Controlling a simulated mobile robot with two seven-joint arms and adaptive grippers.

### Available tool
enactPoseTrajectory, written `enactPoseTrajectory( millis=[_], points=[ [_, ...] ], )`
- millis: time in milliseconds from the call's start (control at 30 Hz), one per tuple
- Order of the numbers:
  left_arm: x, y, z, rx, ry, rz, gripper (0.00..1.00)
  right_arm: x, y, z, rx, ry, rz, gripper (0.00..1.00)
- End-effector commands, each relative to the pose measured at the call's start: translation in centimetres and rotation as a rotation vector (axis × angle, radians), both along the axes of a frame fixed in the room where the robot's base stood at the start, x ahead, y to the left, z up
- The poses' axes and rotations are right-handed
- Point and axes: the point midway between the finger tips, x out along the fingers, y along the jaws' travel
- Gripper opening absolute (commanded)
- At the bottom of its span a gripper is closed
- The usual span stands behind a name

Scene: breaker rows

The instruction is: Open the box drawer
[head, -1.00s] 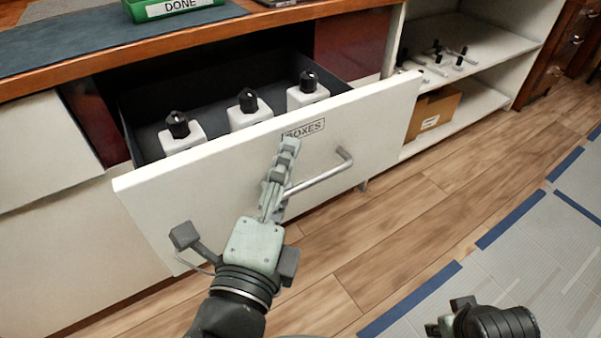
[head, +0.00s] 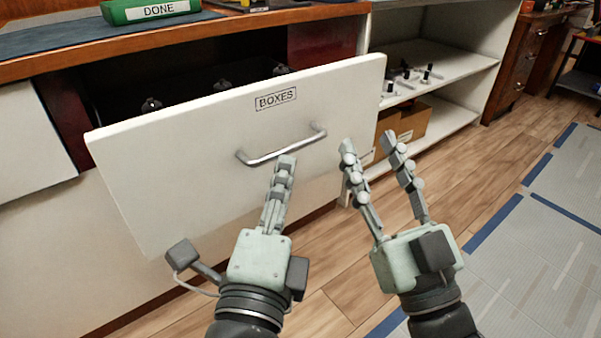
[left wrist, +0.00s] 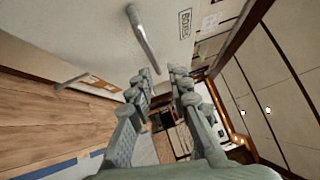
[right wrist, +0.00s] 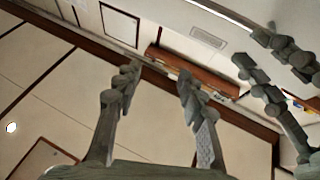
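The white BOXES drawer (head: 230,135) stands pulled out from the counter, its inside dark behind the front. My right gripper (head: 367,142) is open and empty, right of the drawer front.
A green DONE bin (head: 150,10) sits on the counter (head: 250,22). An open shelf (head: 455,65) right of the drawer holds several small parts and a cardboard box (head: 405,122). Wood floor (head: 480,165) and grey mats (head: 540,260) lie free at the right.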

Motion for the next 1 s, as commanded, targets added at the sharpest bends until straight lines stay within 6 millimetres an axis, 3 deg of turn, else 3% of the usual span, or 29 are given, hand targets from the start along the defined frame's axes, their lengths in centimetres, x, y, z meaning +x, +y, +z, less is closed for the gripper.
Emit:
enactPoseTrajectory(
  millis=[100,267,700,1000],
  points=[
    [0.2,-0.3,-1.1,-0.003,-0.009,0.004,0.19,-2.8,0.1,3.0,0.083,-0.195,0.025,0.40],
    [0.6,-0.4,-1.1,-0.003,-0.014,0.005,0.19,-4.8,-0.1,5.1,0.132,-0.304,0.037,0.40],
    [6.6,-1.4,-0.2,-0.002,-0.014,0.005,0.19,-4.5,0.1,4.9,0.123,-0.275,0.039,0.40],
    [8.0,-1.7,-0.1,-0.003,-0.012,0.004,0.19,-4.5,0.0,4.9,0.124,-0.275,0.038,0.40]
  ],
)
